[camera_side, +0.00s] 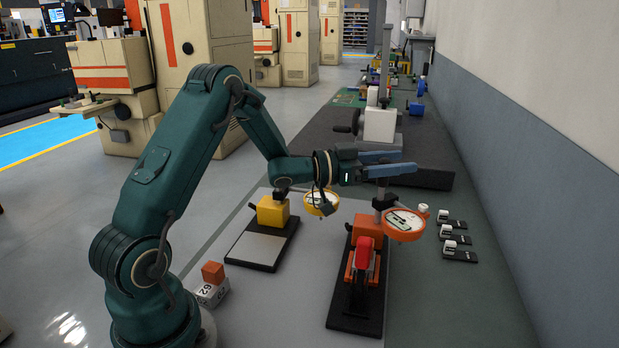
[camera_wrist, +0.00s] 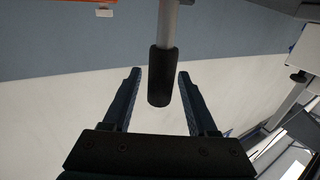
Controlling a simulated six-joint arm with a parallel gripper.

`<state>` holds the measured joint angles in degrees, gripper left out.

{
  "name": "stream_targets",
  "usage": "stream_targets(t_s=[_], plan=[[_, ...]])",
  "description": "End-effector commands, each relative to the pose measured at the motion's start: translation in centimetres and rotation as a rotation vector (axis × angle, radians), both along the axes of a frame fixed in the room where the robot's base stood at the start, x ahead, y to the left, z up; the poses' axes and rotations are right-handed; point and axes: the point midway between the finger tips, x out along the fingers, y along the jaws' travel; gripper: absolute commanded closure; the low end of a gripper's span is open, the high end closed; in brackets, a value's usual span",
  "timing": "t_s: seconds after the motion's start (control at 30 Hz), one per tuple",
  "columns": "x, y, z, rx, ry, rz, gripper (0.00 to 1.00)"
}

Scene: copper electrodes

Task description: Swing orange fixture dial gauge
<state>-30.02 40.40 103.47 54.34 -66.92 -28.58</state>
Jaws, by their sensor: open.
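The orange dial gauge (camera_side: 404,222) has a white face and sits on the right of the orange fixture (camera_side: 361,262), which stands on a black base plate (camera_side: 354,319). My gripper (camera_side: 402,167) is open in the side view, its blue fingers pointing right, above the orange fixture and close to its dark post (camera_side: 383,199). In the wrist view, a black cylindrical grip on a grey rod (camera_wrist: 159,77) stands between the open fingers of my gripper (camera_wrist: 157,80).
A yellow fixture (camera_side: 272,211) with a yellow dial gauge (camera_side: 322,202) stands left of the orange one. Several small black clamps (camera_side: 455,236) lie to the right. A grey-white device (camera_side: 380,126) stands behind my gripper. An orange cube (camera_side: 212,272) sits on a white numbered block (camera_side: 212,292) near my base.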

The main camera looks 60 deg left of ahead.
Motion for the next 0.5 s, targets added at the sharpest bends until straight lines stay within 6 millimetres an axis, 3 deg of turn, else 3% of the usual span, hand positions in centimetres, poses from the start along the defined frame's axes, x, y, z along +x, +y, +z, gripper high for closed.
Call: stream_targets(t_s=[0.3,0.5], plan=[[-3.5,1.2,0.0,-0.002,0.001,0.002,0.42],[-3.9,1.3,0.0,-0.002,0.001,0.0,0.42]])
